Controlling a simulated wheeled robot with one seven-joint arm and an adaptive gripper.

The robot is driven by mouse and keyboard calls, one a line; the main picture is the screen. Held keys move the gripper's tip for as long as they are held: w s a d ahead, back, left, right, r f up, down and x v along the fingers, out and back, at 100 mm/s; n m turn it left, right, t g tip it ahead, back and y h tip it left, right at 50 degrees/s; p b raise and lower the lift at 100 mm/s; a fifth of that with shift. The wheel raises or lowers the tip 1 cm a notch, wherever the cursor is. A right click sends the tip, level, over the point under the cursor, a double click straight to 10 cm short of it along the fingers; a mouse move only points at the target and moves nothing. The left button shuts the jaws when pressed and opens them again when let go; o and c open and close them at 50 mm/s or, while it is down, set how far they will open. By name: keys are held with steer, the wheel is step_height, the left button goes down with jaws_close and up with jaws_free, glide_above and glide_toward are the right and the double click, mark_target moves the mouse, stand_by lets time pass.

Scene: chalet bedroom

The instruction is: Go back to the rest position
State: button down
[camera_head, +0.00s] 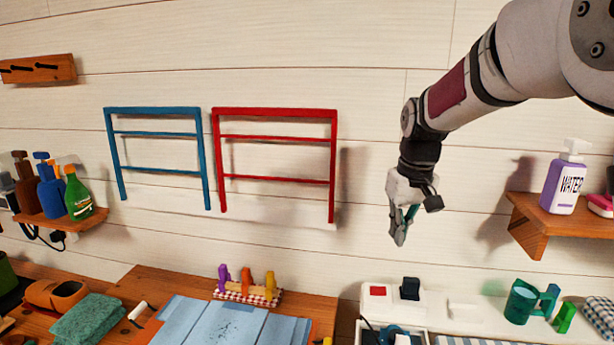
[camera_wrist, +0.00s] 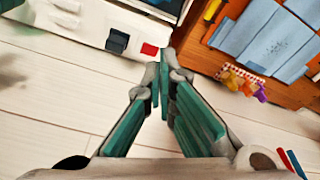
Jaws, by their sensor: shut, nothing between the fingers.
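My gripper (camera_head: 398,233) hangs in the air in front of the plank wall, above the white appliance with the red switch, in the head view. Its fingers point down. In the wrist view my gripper (camera_wrist: 163,62) has its fingertips together, with green pads along both fingers and nothing between them. My arm comes in from the upper right of the head view. The gripper touches nothing that I can see.
A blue rack (camera_head: 158,134) and a red rack (camera_head: 275,137) are on the wall to the left. A wooden shelf (camera_head: 532,238) holds a purple WATER bottle (camera_head: 563,185) at right. Below are a wooden table (camera_head: 140,283), blue cloth (camera_head: 225,325) and a white appliance (camera_head: 440,305).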

steer(key=s+r+m+t, duration=0.1)
steer(key=s+r, duration=0.3)
steer(key=s, duration=0.3)
steer(key=s+r+t, duration=0.1)
steer(key=s+r, duration=0.2)
steer(key=s, duration=0.5)
steer(key=s+f+m+t, duration=0.1)
steer(key=s+f, duration=0.1)
steer(key=s, duration=1.3)
steer(key=shift+f, duration=0.2)
